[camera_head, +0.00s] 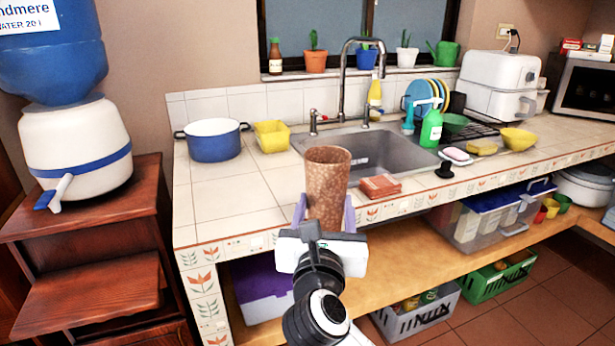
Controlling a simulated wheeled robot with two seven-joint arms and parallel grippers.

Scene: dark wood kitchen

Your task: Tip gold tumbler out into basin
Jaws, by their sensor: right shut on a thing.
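The gold tumbler (328,181) is a tall brown-gold speckled cup. It is upright, with its open rim at the top; its contents are hidden. My right gripper (324,218) is shut on its lower part, with one finger on each side. The tumbler shows in front of the left part of the basin (392,155), a grey metal sink set in the tiled counter. I cannot tell whether the tumbler touches the counter edge. A curved metal tap (343,78) stands behind the basin. My left gripper is not in view.
A reddish sponge or soap block (380,186) lies at the basin's front edge. A yellow container (271,137) and a blue pot (213,142) stand left of the basin. A green bottle (431,129) and a black stopper (444,170) are to its right. The front left counter is clear.

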